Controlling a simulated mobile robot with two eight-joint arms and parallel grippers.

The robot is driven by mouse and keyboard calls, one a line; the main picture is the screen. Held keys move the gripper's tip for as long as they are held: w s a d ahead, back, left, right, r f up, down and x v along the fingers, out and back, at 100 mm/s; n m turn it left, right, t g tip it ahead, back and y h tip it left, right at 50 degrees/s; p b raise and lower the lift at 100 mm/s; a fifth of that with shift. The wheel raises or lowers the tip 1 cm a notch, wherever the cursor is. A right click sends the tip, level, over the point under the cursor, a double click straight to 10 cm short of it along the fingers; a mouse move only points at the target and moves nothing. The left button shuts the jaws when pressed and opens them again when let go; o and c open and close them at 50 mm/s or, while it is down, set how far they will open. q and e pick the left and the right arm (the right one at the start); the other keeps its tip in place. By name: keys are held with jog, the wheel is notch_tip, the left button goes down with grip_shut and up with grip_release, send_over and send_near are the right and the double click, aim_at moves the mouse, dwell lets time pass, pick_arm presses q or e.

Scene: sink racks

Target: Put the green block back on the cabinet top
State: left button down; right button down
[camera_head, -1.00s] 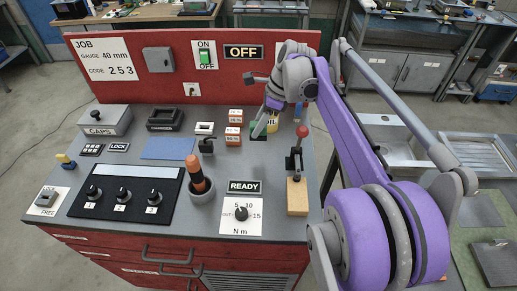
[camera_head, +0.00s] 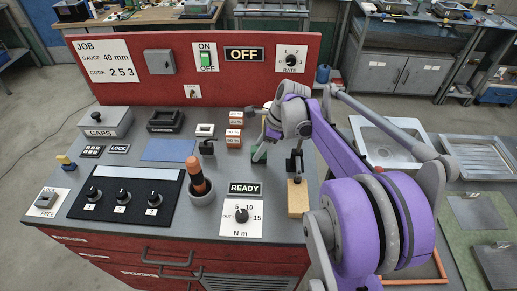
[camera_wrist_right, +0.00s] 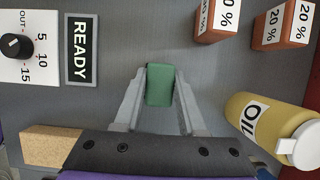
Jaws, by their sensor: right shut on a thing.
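The green block (camera_wrist_right: 160,85) is between the fingers of my right gripper (camera_wrist_right: 162,92) in the right wrist view. The gripper is shut on it. In the head view my right gripper (camera_head: 259,154) is over the right part of the grey cabinet top (camera_head: 228,168), behind and right of the READY sign. The block is mostly hidden by the gripper there. I cannot tell whether the block touches the top or hangs just above it. My left gripper is not in view.
The yellow OIL bottle (camera_wrist_right: 265,120) and orange percent blocks (camera_head: 234,133) stand near the gripper. The READY sign (camera_head: 245,188), torque dial (camera_head: 241,215) and a lever on a wooden base (camera_head: 298,198) are in front.

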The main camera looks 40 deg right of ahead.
jog(key=shift+c, duration=2.4)
grip_release()
jog(key=shift+f, duration=0.1)
jog(key=v, duration=1.2)
jog(key=shift+a, duration=0.1)
